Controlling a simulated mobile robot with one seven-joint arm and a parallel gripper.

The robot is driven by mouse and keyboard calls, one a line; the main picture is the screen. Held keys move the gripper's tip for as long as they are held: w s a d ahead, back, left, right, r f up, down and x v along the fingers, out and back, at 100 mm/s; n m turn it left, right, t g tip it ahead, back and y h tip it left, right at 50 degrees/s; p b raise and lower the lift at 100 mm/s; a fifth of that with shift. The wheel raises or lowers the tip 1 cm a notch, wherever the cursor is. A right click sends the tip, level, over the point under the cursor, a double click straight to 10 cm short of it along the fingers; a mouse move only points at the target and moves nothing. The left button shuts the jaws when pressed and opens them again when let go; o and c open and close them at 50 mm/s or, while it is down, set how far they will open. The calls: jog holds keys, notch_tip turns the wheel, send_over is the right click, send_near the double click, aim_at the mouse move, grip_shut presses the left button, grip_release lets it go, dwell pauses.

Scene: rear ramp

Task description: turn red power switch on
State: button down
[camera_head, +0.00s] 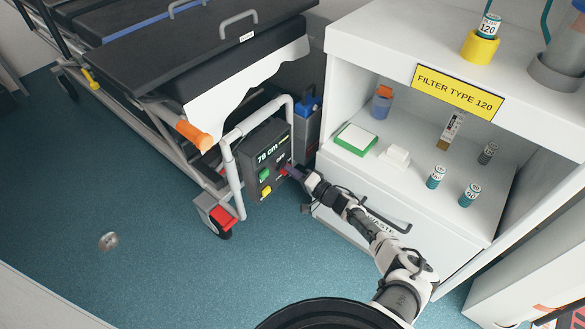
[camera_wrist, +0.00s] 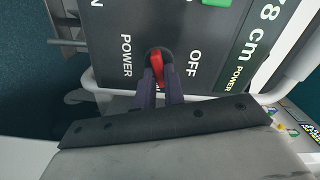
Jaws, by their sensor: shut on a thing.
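The red power switch (camera_wrist: 160,66) is a small red lever on a dark control panel (camera_wrist: 110,30). In the wrist view it sits between the words POWER and OFF, and a letter N shows at the far left edge. My gripper (camera_wrist: 161,80) has its two dark fingers closed around the lever's near end. In the head view my gripper (camera_head: 287,170) reaches the right side of the panel (camera_head: 256,152), which shows 78 cm. The switch is mostly hidden there by the fingers. I cannot tell the lever's exact setting.
A green button (camera_head: 264,175) and a yellow button (camera_head: 266,191) are on the panel. A grey tube frame (camera_head: 233,170) borders it, beside a stretcher (camera_head: 190,45). A white cabinet (camera_head: 350,185) with bottles stands close on the right. The floor at left is mostly clear.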

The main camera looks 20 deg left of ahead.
jog(key=shift+f+m+p, duration=0.1)
jog(key=shift+m+p, duration=0.35)
jog(key=shift+m, duration=1.35)
jog(key=c, duration=1.5)
grip_release()
jog(key=p+v, duration=0.2)
jog(key=v, duration=1.1)
jog(key=shift+s+d, duration=0.1)
jog(key=shift+d, duration=0.3)
